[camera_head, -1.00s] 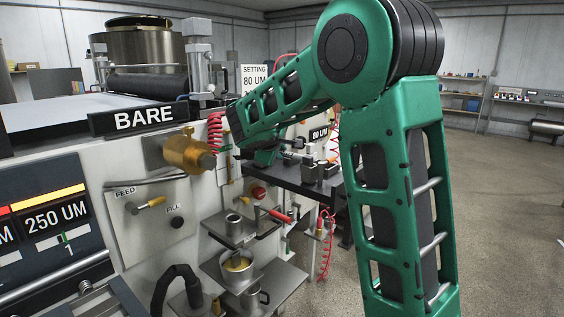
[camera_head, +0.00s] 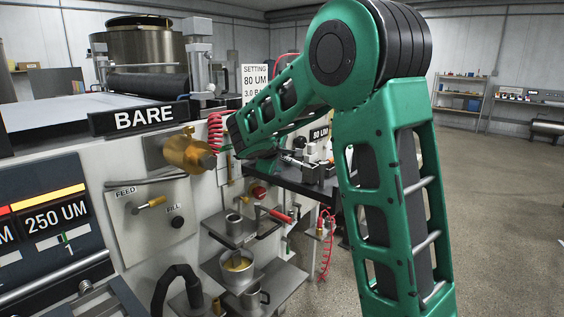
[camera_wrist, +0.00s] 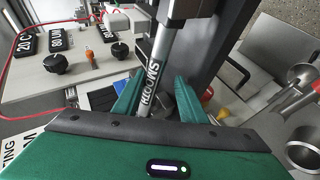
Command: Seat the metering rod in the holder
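A grey metal rod (camera_wrist: 160,55) with lettering that seems to read SMOOTH shows in the wrist view, likely the metering rod. It runs from between my fingers up to a dark block (camera_wrist: 183,8) at the top edge. My gripper (camera_wrist: 160,80) has its two green fingers on either side of the rod. The left finger is close to the rod, and a gap shows between the rod and the right finger. In the head view my gripper (camera_head: 262,166) is small and partly hidden by my arm. I cannot tell which part is the holder.
The coating machine with the BARE sign (camera_head: 139,118) stands at the left. A dark bench (camera_head: 305,185) lies beyond my gripper. A brass knob (camera_head: 187,153) and a red coiled hose (camera_head: 215,130) are close to my forearm. Open floor (camera_head: 490,220) lies at the right.

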